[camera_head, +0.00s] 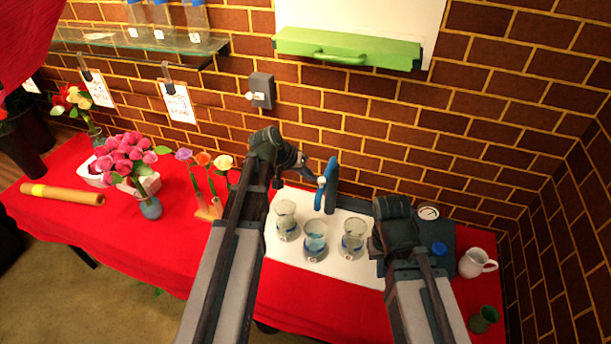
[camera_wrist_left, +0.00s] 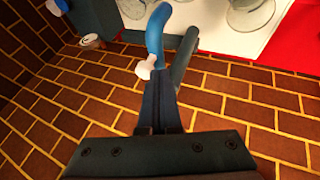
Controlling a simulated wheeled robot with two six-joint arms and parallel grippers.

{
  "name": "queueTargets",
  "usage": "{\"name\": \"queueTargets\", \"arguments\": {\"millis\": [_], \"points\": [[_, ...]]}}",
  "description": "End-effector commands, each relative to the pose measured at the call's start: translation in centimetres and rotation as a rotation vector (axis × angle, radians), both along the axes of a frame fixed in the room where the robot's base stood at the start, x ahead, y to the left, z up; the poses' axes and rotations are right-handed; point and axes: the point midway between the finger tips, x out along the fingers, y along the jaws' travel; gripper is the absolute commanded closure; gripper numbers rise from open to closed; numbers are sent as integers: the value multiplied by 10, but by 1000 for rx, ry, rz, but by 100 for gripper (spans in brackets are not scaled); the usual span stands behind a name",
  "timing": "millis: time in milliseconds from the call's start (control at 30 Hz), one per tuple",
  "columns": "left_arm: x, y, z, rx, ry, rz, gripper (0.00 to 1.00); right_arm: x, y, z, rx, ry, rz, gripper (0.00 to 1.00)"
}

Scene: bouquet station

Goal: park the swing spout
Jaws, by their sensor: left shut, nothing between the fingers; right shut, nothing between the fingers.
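The swing spout (camera_head: 332,172) is a blue curved pipe on a dark post (camera_head: 327,201) behind the white mat, with a small white knob (camera_head: 321,182). In the left wrist view the blue spout (camera_wrist_left: 157,30) arches up ahead of the fingers, its white knob (camera_wrist_left: 147,67) right at the fingertips. My left gripper (camera_head: 313,177) is shut and empty, its tips at or very near the knob; I cannot tell whether they touch. My right gripper (camera_head: 380,248) is shut, near the mat's right edge, its fingers mostly hidden behind its own wrist.
Three glasses stand on the white mat (camera_head: 282,251): left (camera_head: 286,219), middle (camera_head: 315,240) and right (camera_head: 353,237). A dark scale-like unit with a dial (camera_head: 428,212), a white jug (camera_head: 476,263) and a green cup (camera_head: 484,319) are at right. Flowers (camera_head: 124,158) stand left. Brick wall behind.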

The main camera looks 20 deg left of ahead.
Motion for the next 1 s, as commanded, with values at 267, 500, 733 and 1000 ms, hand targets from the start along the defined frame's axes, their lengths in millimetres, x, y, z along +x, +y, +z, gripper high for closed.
{"name": "queueTargets", "arguments": {"millis": [267, 500, 733, 1000], "points": [[-1, -1, 0, 0, 0, 2, 100, 0, 0, 0, 0, 0, 0, 100], [-5, -15, 0, 1, 0, 69, 100, 0, 0, 0, 0, 0, 0, 100], [-8, -48, 0, 1, -2, 240, 100, 0, 0, 0, 0, 0, 0, 100], [2, -94, 0, 4, -4, 493, 100, 0, 0, 0, 0, 0, 0, 100]]}}
